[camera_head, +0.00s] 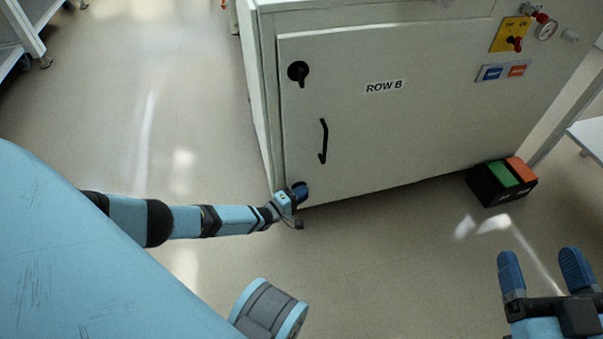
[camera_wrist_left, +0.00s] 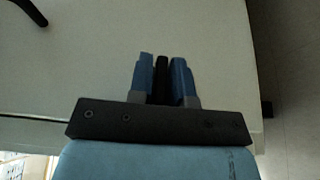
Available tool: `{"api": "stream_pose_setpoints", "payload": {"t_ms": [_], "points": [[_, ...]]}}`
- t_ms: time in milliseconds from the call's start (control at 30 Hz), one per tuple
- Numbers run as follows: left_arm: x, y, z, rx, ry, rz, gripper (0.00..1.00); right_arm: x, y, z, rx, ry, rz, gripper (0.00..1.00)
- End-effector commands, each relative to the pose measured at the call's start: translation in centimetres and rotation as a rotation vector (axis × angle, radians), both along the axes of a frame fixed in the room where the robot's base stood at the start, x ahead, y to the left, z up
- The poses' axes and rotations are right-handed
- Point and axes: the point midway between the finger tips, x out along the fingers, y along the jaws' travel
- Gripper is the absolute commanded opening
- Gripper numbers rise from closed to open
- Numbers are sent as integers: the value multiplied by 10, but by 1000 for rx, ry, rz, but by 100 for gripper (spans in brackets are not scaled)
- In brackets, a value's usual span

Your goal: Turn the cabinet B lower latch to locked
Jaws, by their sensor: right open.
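Cabinet B (camera_head: 430,125) is a pale cabinet marked "ROW B". Its lower latch (camera_head: 301,184) is black, at the door's lower left corner, mostly hidden behind my left gripper (camera_head: 299,192). In the left wrist view, the latch's black lever (camera_wrist_left: 161,78) stands between the two blue fingers of my left gripper (camera_wrist_left: 162,70), which close on it from both sides. The lever lies in line with the fingers; its locked or unlocked marking cannot be seen. My right gripper (camera_head: 541,262) is open and empty, above the floor at lower right.
The upper latch (camera_head: 298,72) and a black door handle (camera_head: 323,141) are on the same door. A yellow switch plate (camera_head: 511,35) and a blue and red label panel (camera_head: 503,71) sit at upper right. A black box with green and orange pads (camera_head: 503,182) stands on the floor.

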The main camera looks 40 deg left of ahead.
Motion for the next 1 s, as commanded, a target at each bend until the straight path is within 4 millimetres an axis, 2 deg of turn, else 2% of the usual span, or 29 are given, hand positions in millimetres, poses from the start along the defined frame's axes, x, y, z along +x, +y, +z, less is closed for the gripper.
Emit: {"api": "stream_pose_setpoints", "payload": {"t_ms": [33,67,533,1000], "points": [[0,0,0,0,0,0,6,0,0,0,0,0,0,72],[0,0,0,0,0,0,0,0,0,0,1,1,0,72],[0,1,3,44,52,2,0,2,2,6,26,33,0,72],[0,0,7,291,344,2,0,-19,14,6,173,291,13,72]]}}
